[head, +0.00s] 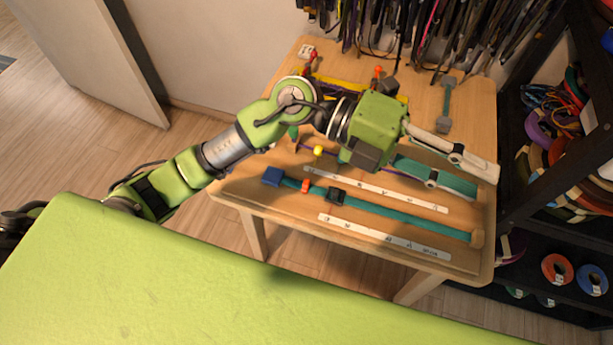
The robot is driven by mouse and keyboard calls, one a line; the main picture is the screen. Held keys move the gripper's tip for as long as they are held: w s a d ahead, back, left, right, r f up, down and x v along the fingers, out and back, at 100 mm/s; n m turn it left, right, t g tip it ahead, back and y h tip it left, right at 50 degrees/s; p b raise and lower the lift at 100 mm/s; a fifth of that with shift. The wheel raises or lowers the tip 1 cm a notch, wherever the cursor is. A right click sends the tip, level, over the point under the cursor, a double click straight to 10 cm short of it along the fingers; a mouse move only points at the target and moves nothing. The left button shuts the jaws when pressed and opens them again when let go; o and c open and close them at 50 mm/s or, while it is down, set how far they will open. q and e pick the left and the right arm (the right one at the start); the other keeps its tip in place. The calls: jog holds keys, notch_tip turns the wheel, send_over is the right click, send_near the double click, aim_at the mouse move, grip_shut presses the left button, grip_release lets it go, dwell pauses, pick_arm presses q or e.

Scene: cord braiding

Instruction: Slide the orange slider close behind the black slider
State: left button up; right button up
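The orange slider (306,186) sits on the teal strap (405,218) near its left end, beside a blue end block (272,177). The black slider (336,195) is on the same strap, a little to the right. A short stretch of strap shows between the two sliders. My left gripper (479,182) reaches over the table, its fingers pointing right, well away from both sliders. My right gripper is not in view.
The wooden table (465,258) also carries white marked strips (384,236), a yellow bead (318,150) and a grey-ended strap (447,103). Cords hang along the back. A black shelf (530,240) with coils stands at the right. My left arm covers part of the table.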

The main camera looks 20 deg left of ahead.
pick_arm(q)
jog(key=w+a+f+m+y, duration=0.1)
jog(key=a+f+y, duration=0.2)
jog(key=f, duration=0.2)
jog(key=w+a+f+y, duration=0.1)
jog(key=a+f+y, duration=0.15)
jog(key=f, duration=0.25)
jog(key=n+t+y, duration=0.2)
jog(key=y, duration=0.9)
send_near(306, 182)
notch_tip(306, 182, down, 8)
jog(key=shift+s+f+p, duration=0.1)
jog(key=shift+f+p, duration=0.15)
jog(key=shift+p, duration=0.7)
grip_shut()
